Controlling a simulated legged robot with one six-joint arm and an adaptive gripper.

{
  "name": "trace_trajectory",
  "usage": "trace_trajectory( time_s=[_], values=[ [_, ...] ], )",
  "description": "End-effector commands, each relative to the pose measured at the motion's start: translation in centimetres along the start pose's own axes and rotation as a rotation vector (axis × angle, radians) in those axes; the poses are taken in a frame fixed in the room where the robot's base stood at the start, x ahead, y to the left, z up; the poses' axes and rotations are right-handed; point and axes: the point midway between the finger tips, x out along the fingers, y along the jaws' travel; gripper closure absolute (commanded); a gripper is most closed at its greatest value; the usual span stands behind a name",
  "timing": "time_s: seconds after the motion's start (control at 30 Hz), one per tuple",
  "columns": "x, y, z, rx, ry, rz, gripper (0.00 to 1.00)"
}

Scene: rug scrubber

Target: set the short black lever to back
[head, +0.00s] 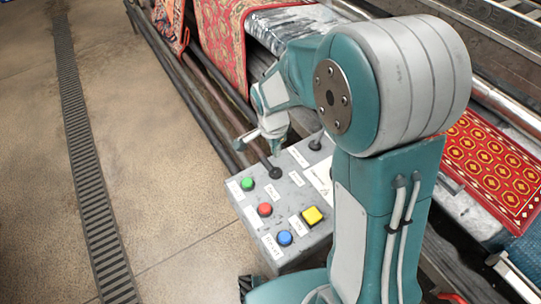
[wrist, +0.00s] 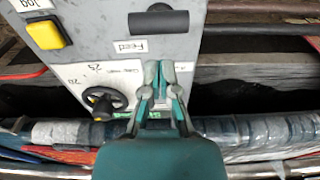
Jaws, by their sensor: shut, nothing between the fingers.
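In the wrist view a short black lever (wrist: 158,22) lies across the grey control panel (wrist: 100,50), above a label that reads Feed. My gripper (wrist: 160,72) is shut and empty, with its fingertips below that label in the picture. A clear gap shows between the fingertips and the lever. In the head view my gripper (head: 275,150) hangs by the panel's far edge. Two black-based levers show there, one at the far left (head: 275,172) and one farther right (head: 315,143). I cannot tell which of them is the Feed lever.
A yellow button (wrist: 48,34) labelled Jog and a black dial (wrist: 103,102) with a scale are on the panel. Green (head: 247,184), red (head: 265,209) and blue (head: 285,238) buttons sit near its left edge. Patterned rugs (head: 495,165) lie on the machine. Open floor (head: 150,140) is at left.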

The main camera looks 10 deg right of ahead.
Motion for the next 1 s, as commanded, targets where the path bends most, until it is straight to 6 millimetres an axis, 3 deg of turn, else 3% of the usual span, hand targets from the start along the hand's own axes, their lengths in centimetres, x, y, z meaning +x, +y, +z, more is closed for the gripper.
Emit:
trace_trajectory(
  time_s=[0.07, 0.3, 0.5, 1.0],
  values=[
    [-1.2, -0.2, -0.9, 0.001, 0.001, -0.007, 1.00],
    [-6.1, -0.2, 1.2, -0.003, 0.001, -0.008, 1.00],
    [-9.0, -0.2, 2.3, -0.002, 0.001, -0.005, 1.00],
    [-10.0, -0.1, 2.6, 0.000, 0.001, -0.003, 1.00]
  ],
)
